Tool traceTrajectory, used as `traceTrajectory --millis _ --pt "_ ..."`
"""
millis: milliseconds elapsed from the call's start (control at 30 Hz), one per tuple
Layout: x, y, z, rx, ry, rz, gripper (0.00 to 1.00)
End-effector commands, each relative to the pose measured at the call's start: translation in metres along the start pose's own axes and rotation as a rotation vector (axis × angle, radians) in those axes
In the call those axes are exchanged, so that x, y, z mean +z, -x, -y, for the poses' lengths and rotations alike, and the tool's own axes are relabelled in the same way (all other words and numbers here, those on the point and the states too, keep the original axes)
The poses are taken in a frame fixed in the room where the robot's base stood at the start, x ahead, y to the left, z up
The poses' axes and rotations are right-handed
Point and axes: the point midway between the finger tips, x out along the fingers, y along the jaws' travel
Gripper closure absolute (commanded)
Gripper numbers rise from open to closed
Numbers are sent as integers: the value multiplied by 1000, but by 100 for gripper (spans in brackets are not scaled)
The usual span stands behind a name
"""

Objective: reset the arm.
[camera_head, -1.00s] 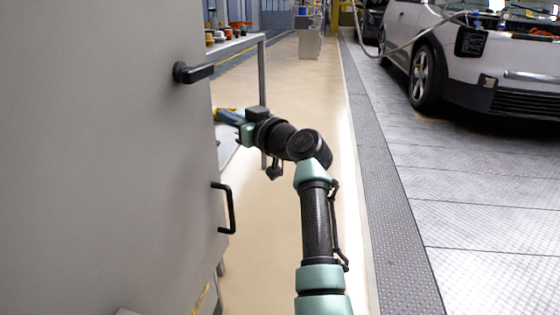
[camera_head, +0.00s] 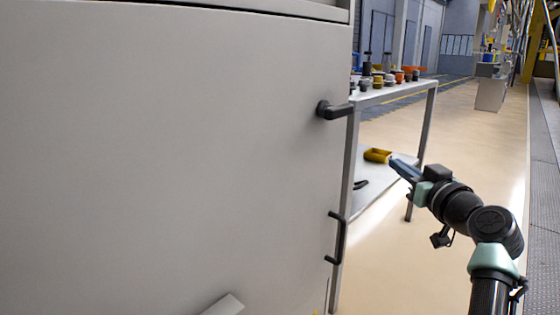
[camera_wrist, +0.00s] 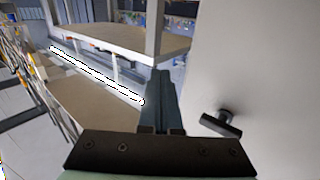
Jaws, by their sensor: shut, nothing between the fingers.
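My gripper (camera_head: 404,169) is at the right of the head view, at the end of my bent arm. It points left toward the shelving table beside the grey cabinet. In the wrist view my gripper (camera_wrist: 161,88) shows its two dark fingers together, with nothing between them. The fingers are apart from the cabinet and its handles in the head view.
A grey cabinet (camera_head: 160,150) fills the left, with an upper black handle (camera_head: 335,110) and a lower one (camera_head: 340,240). Open floor (camera_head: 465,130) lies beyond.

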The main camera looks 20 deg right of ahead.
Motion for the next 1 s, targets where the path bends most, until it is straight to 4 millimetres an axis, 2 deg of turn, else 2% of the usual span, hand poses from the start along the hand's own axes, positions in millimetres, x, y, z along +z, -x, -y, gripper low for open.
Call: traceTrajectory --millis 33,300,600,800,867,967,1000 --pt "-5 15 -13 11 -2 1 100" --pt "-4 62 -44 9 -2 0 100" --pt "-1 80 -56 5 -1 0 100" --pt "-1 80 -56 5 0 0 100" --pt "-6 76 -49 2 6 -1 100" --pt "-25 63 -21 -6 32 -3 100" --pt "-38 56 -3 -10 48 -8 100"
